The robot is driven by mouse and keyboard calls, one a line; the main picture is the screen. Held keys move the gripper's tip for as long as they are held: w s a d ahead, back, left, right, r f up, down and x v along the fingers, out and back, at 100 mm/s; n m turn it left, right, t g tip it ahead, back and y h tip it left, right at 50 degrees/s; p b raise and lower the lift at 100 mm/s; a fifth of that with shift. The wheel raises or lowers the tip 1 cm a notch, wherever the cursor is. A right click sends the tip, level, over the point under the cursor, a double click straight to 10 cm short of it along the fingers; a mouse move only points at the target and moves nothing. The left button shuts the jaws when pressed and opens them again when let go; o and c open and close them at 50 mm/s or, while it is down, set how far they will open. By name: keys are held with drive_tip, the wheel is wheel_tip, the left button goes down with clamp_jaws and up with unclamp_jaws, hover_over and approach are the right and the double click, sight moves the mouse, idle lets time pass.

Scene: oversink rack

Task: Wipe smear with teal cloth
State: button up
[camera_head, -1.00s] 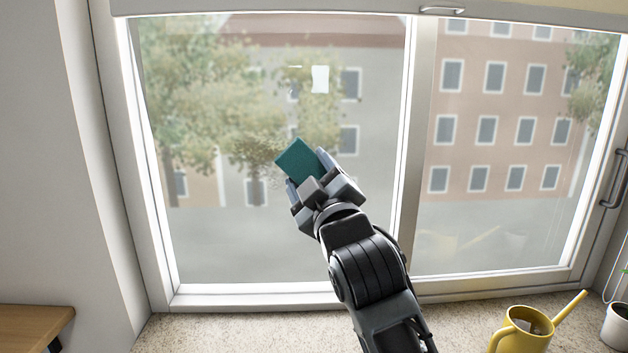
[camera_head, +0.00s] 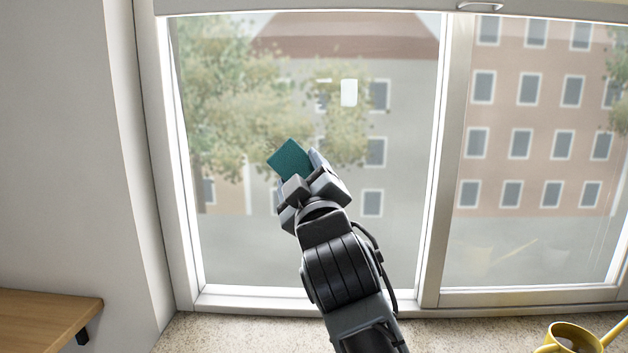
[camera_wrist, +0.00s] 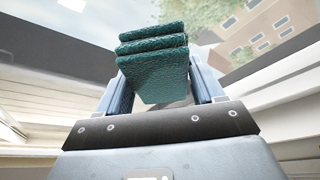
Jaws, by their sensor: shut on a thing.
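My gripper (camera_head: 297,170) is shut on the teal cloth (camera_head: 289,158), in front of the left window pane (camera_head: 250,250). In the wrist view the cloth (camera_wrist: 155,65) is folded in layers, held between the two fingers and sticking out past their tips. In the head view the cloth overlaps the area where a brownish speckled patch showed earlier. I cannot clearly tell any smear from the tree foliage seen through the glass, nor whether the cloth touches the pane.
A white frame post (camera_head: 447,150) divides the window. A yellow watering can (camera_head: 565,338) stands on the speckled sill (camera_head: 230,330) at lower right. A wooden shelf (camera_head: 45,318) juts out at lower left. A small white rectangle (camera_head: 349,92) shows on the pane, above the cloth.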

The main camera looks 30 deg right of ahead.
sight(285, 165)
drive_tip(key=shift+w+a+b, duration=0.4)
drive_tip(key=shift+w+a, duration=0.15)
drive_tip(key=shift+a, duration=0.3)
drive_tip(key=shift+w+a+b, duration=0.35)
drive_tip(key=shift+w+a, duration=0.2)
drive_tip(key=shift+a, duration=0.25)
drive_tip(key=shift+w+a+b, duration=0.75)
drive_tip(key=shift+w+a, duration=0.25)
drive_tip(key=shift+a, duration=0.2)
drive_tip(key=shift+w+a+r, duration=0.1)
drive_tip(key=shift+w+a, duration=0.05)
drive_tip(key=shift+r+p, duration=0.7)
drive_tip(key=shift+r, duration=0.1)
drive_tip(key=shift+s+d+p, duration=0.6)
drive_tip(key=shift+s+d, duration=0.05)
drive_tip(key=shift+d, duration=0.35)
drive_tip(key=shift+s+d+p, duration=0.55)
drive_tip(key=shift+s+d, duration=0.1)
drive_tip(key=shift+d, duration=0.35)
drive_tip(key=s+d+p, duration=0.2)
drive_tip(key=s+d, duration=0.2)
drive_tip(key=d, duration=0.1)
drive_tip(key=shift+s+d, duration=0.5)
drive_tip(key=shift+d, duration=0.25)
drive_tip(key=shift+s+d, duration=0.5)
drive_tip(key=shift+d, duration=0.2)
